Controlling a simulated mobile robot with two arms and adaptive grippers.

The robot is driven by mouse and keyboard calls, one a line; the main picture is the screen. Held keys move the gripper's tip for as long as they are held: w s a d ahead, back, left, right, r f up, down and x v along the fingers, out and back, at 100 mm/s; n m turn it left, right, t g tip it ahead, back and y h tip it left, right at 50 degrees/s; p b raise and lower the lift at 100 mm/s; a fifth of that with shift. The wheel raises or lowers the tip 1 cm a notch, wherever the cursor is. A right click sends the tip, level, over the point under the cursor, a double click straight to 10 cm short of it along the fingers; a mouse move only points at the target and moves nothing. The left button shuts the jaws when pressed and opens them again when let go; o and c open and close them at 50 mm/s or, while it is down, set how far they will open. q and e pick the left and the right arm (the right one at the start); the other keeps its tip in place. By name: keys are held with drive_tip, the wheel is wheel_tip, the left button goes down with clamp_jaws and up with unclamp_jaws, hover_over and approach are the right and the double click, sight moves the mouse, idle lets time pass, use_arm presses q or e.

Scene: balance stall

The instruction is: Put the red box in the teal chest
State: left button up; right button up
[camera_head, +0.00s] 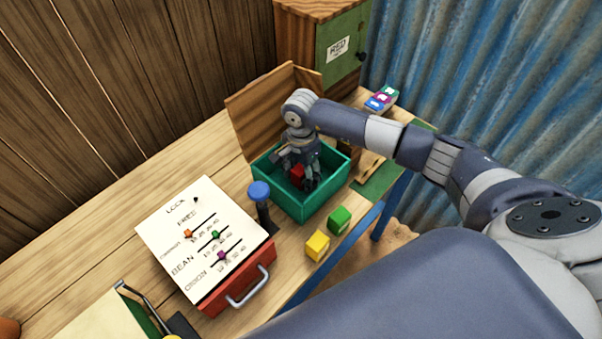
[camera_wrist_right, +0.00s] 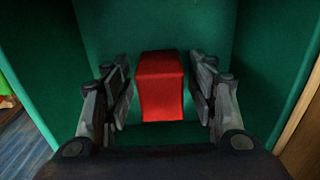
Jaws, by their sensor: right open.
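The teal chest (camera_head: 306,207) stands on the wooden table with its wooden lid (camera_head: 258,108) swung up at the back. The red box (camera_head: 297,173) is inside the chest, partly hidden by my right gripper in the head view. My right gripper (camera_head: 299,183) reaches down into the chest from above. In the right wrist view the red box (camera_wrist_right: 160,88) sits between the two open fingers, with a gap on each side, and teal walls surround it. My left gripper is not in view.
A green cube (camera_head: 339,219) and a yellow cube (camera_head: 317,245) lie before the chest. A blue-topped post (camera_head: 260,192) and a white panel with sliders (camera_head: 200,235) stand to the left. A cabinet (camera_head: 332,45) labelled RED is behind.

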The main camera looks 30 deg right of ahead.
sight(301, 168)
drive_tip(key=shift+r, duration=0.25)
wheel_tip(301, 168, up, 11)
drive_tip(key=b, duration=0.4)
drive_tip(key=shift+r, duration=0.4)
